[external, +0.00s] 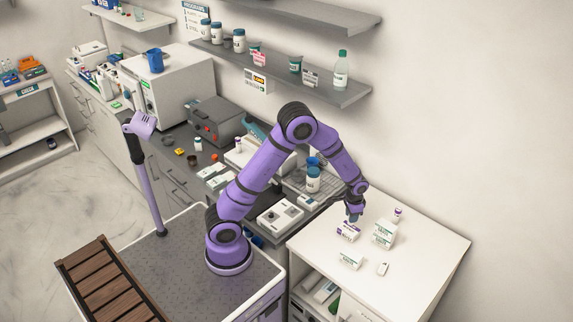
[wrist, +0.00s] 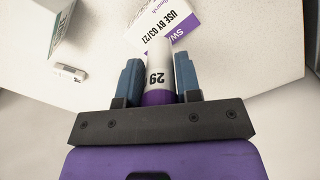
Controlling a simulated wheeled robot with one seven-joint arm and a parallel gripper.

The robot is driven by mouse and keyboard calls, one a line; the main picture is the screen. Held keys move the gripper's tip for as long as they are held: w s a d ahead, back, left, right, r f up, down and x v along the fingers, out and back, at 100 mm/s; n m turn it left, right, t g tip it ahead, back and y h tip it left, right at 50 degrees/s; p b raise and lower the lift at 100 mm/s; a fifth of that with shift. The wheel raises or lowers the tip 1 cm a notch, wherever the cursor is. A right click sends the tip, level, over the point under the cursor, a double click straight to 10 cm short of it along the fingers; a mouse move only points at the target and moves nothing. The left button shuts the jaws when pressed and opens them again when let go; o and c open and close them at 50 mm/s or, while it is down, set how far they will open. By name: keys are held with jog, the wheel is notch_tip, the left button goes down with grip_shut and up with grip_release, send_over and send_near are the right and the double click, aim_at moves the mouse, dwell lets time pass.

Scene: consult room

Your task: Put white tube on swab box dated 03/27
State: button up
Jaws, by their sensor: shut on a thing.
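My gripper (wrist: 158,62) is shut on a white tube (wrist: 158,73) that has a purple end and the number 29 on its side. The tube lies between the two blue fingers. Just beyond the fingertips is a white and purple swab box (wrist: 164,22) marked "USE BY 03/27". The tube's far end overlaps the box in the wrist view; I cannot tell whether they touch. In the external view my gripper (external: 354,216) is right above the purple-marked box (external: 347,232) on the white counter, and the tube is too small or hidden to make out.
A white and green box (external: 384,234) stands right of the swab box. Another white box (external: 350,259) and a small white item (external: 382,269) are nearer the front. A purple-capped container (external: 397,213) stands behind. The counter's right side (external: 430,245) is clear.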

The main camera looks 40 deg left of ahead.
jog(key=shift+f, duration=1.3)
jog(key=shift+f, duration=0.15)
jog(key=o, duration=0.9)
